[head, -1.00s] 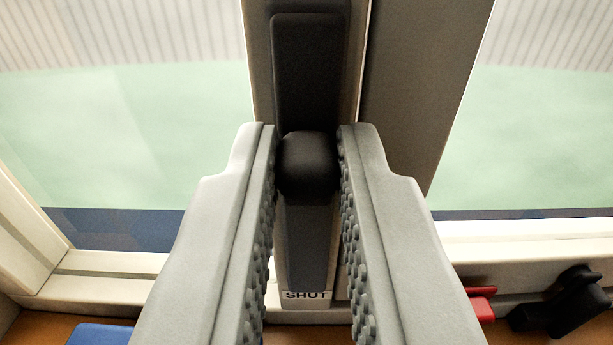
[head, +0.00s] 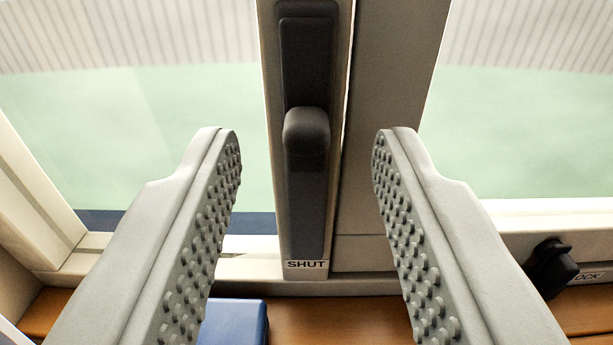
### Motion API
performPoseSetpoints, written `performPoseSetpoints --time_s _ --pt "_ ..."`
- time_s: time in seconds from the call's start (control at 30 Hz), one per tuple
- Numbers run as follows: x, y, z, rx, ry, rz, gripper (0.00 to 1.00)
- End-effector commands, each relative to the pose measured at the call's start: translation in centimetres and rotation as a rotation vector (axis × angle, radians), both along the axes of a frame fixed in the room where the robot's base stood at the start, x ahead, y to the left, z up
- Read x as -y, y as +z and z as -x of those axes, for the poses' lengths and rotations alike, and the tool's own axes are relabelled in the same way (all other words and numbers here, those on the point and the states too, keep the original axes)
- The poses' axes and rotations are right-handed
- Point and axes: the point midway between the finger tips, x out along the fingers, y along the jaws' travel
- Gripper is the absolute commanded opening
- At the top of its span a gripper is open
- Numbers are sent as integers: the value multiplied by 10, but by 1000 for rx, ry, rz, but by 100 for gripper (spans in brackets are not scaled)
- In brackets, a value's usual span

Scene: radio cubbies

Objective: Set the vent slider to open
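The vent slider's black knob (head: 307,132) sits partway along a dark vertical track on the window post (head: 341,150). A label reading SHUT (head: 307,264) is at the track's lower end, well below the knob. My gripper (head: 306,140) is open wide, with one finger on each side of the post. Both fingers are clear of the knob and nothing is between them but the view of the post.
Window panes stand left (head: 150,130) and right (head: 520,130) of the post. A black latch (head: 551,266) with a partly hidden label is at lower right. A blue object (head: 236,322) rests on the wooden surface (head: 320,318) below, partly behind the left finger.

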Motion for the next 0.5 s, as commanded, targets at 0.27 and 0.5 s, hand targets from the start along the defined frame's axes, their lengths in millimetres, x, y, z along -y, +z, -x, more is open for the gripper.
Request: performPoseSetpoints --time_s 0.27,0.5 --pt "0 1 49 1 1 -1 38" --pt "0 1 89 1 1 0 38"
